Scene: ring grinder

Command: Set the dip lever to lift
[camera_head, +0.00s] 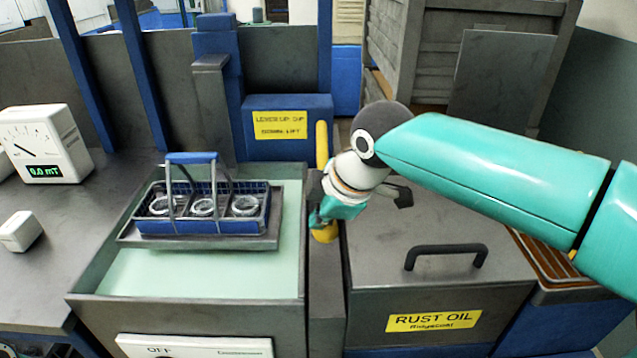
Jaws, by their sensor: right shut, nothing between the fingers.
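A yellow upright bar (322,143), which looks like the dip lever, stands at the right of a blue housing. The housing's yellow label (280,125) seems to read lever up: dip, down: lift. My right gripper (320,216) is shut and empty, pointing down in front of and below this bar. A yellow rounded piece (325,234) shows just under the fingertips; I cannot tell if they touch or if it joins the bar. The gripper hides what lies between. A blue basket (203,220) with three rings sits on a grey platform (262,240). My left gripper is not in view.
The pale green tank (200,278) lies under the platform. A grey rust oil lid (440,268) with a black handle (446,254) is at the right, under my right arm. A white gauge (45,145) stands at the left. A blue post (214,90) rises behind the basket.

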